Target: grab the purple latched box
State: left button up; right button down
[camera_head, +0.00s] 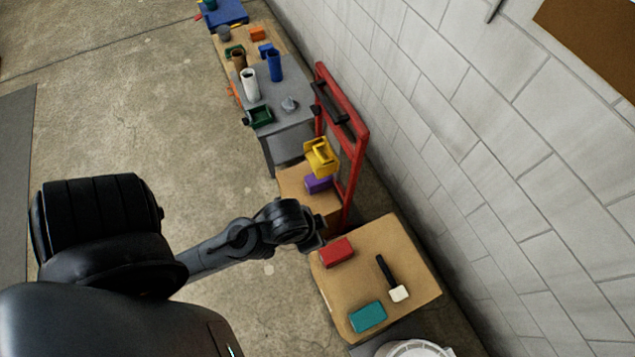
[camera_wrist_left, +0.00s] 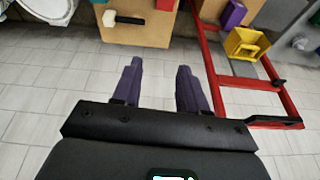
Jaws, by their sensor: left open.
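The purple box (camera_head: 318,184) sits on a brown carton beside the red frame, with a yellow bin (camera_head: 320,155) right next to it and partly over it in the head view.
A red upright frame (camera_head: 355,150) stands close by the purple box. A near brown surface (camera_head: 400,250) holds a red box (camera_head: 337,252), a mallet (camera_head: 398,292) and a teal box (camera_head: 368,317). A grey table (camera_head: 290,118) with cylinders stands beyond. A block wall runs along the right.

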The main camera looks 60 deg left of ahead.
pick_arm(q)
jog(key=o, duration=1.1)
jog(key=shift+s, duration=0.1)
jog(key=shift+f, duration=0.1)
